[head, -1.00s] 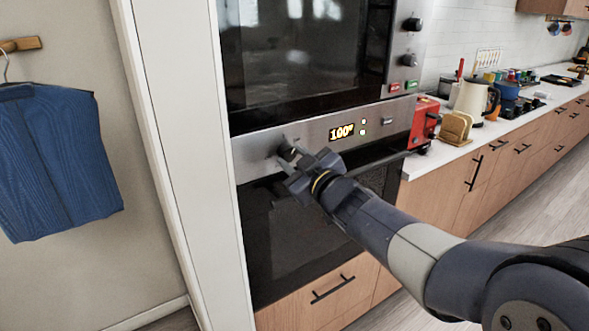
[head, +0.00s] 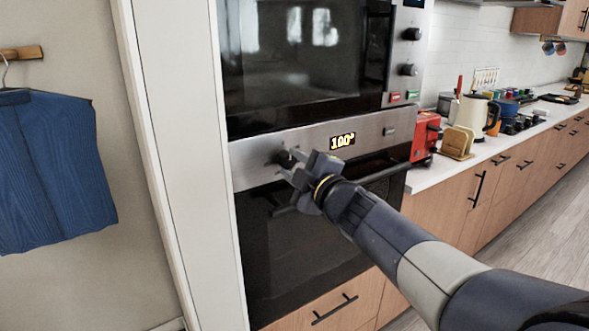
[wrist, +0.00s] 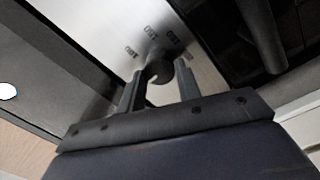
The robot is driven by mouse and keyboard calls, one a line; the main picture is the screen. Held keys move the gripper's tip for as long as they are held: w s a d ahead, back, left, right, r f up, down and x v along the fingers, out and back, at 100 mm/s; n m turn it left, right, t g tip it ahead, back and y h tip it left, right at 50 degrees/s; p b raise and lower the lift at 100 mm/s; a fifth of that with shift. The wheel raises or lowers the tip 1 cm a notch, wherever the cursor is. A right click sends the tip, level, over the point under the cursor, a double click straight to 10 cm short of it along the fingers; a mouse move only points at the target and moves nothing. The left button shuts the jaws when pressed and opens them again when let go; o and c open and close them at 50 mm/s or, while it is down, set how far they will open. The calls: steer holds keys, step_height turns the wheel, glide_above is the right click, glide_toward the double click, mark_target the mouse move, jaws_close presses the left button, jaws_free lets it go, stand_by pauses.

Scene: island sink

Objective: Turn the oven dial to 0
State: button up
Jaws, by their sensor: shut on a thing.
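The oven dial (head: 282,158) is a dark round knob on the oven's silver control panel (head: 255,150), left of the lit display (head: 342,140), which reads 100°. My gripper (head: 289,168) is at the dial, coming from the lower right. In the wrist view the dial (wrist: 159,66) sits between the two fingers of my gripper (wrist: 158,78), which is shut on it. Small printed marks (wrist: 150,30) around the dial are tilted and too blurred to read surely. The fingers hide part of the dial in the head view.
The oven's handle and dark glass door (head: 290,235) lie just below the panel. An upper oven (head: 310,60) is above. A white side panel (head: 180,160) stands close on the left. A red toaster (head: 425,135) is on the counter to the right.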

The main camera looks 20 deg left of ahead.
stand_by(0.4)
steer(key=o, duration=1)
steer(key=shift+c, duration=0.2)
steer(key=v, duration=1)
steer(key=shift+s+d, duration=0.25)
steer(key=shift+d, duration=0.05)
steer(key=x, duration=1.1)
steer(key=shift+s, duration=0.1)
